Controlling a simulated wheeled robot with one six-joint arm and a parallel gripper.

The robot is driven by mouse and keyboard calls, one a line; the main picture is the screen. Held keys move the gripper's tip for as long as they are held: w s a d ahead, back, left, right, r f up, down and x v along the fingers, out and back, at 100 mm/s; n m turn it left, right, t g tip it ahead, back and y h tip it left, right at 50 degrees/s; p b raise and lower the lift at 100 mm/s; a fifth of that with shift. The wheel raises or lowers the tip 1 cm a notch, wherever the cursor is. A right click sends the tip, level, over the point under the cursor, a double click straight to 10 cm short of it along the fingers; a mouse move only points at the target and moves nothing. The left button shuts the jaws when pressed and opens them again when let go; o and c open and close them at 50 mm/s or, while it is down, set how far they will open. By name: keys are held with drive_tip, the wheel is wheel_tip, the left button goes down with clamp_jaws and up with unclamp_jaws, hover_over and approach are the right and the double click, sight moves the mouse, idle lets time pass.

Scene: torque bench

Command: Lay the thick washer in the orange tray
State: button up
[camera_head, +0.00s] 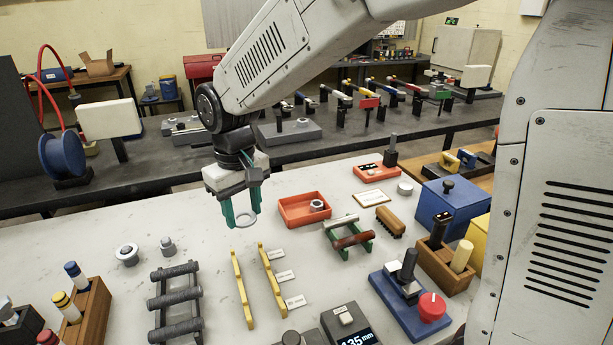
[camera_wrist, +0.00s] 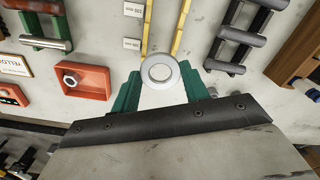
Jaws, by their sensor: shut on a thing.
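My gripper (camera_head: 241,221) has green fingers and is shut on a pale grey ring-shaped washer (camera_head: 246,219), held above the white bench. In the wrist view the washer (camera_wrist: 160,71) sits between the two green fingertips, its round hole facing the camera. The orange tray (camera_head: 294,209) lies on the bench to the right of my gripper in the head view. A grey nut-like part (camera_head: 317,205) lies inside the tray, towards its right side. The tray also shows at the left of the wrist view (camera_wrist: 97,93).
Two yellow rails (camera_head: 242,290) with white labels lie in front of my gripper. A green rack (camera_head: 349,238) with rods stands right of the tray. A dark roller rack (camera_head: 175,301) stands front left. Bare bench surrounds the tray's left side.

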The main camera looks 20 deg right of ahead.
drive_tip(key=w+d+f+n, duration=0.3)
drive_tip(key=w+d+n, duration=0.1)
drive_tip(key=w+d, duration=0.45)
drive_tip(key=n, duration=0.3)
approach(296, 214)
drive_tip(key=shift+f, duration=2.85)
drive_tip(key=shift+f, duration=0.55)
drive_tip(key=o, duration=1.3)
drive_tip(key=shift+o, duration=0.2)
wheel_tip(296, 214, up, 8)
drive_tip(key=s+d+r+m, duration=0.1)
drive_tip(key=s+r+m, duration=0.3)
drive_tip(key=s, duration=0.8)
drive_tip(key=s+d+r+m+t, duration=0.1)
drive_tip(key=s+r+m, duration=0.3)
drive_tip(key=s, duration=0.9)
drive_tip(key=s+d+r+m, duration=0.1)
drive_tip(key=s+r+m, duration=0.2)
drive_tip(key=s, duration=1)
drive_tip(key=shift+r+m, duration=0.4)
drive_tip(key=shift+r, duration=0.2)
